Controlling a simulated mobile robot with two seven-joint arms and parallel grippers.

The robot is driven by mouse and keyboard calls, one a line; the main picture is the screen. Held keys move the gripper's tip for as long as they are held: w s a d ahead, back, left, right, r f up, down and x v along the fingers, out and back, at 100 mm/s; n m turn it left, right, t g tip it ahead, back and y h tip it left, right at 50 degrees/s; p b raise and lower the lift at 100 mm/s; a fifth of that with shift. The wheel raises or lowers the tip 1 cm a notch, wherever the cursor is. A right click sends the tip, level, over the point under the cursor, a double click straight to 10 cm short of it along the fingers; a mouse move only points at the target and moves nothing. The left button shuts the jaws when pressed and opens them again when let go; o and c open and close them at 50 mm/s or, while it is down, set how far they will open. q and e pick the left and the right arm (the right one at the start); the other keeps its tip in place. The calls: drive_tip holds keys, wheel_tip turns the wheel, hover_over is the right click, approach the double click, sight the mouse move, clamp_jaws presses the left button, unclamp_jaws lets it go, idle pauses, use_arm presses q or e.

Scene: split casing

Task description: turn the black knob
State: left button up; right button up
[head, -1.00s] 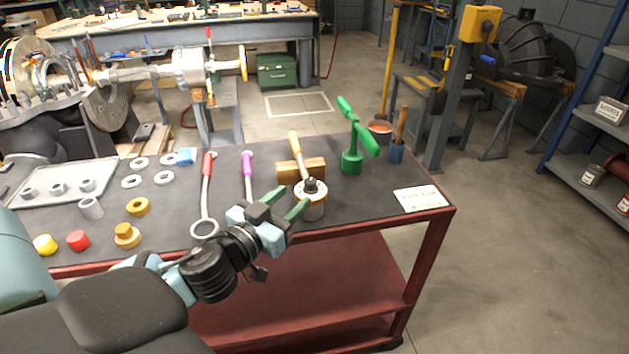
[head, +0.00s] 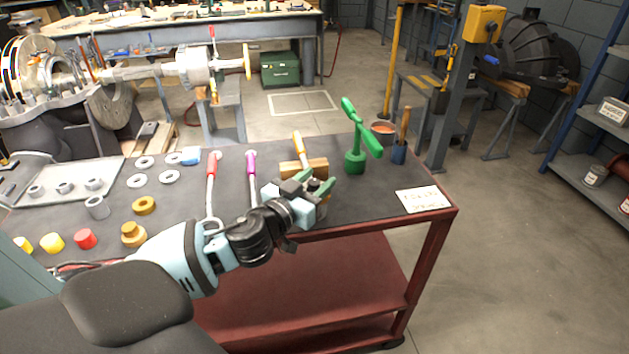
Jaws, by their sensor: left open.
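The black knob, on top of a short silver cylinder (head: 321,212) near the table's front edge, is now hidden behind my left gripper. Only part of the cylinder's side shows. My left gripper (head: 319,187) has green fingers, spread apart, and is over the cylinder's top in the head view. I cannot tell whether the fingers are around the knob or touching it. My right gripper is not in view.
A wooden block (head: 316,167) with a yellow-handled tool (head: 300,146) lies just behind. A green stand (head: 356,160) is to the right. Red-handled (head: 211,185) and magenta-handled (head: 251,175) tools lie left. A paper card (head: 423,199) lies at the right corner.

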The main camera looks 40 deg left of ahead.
use_arm(q)
clamp_jaws()
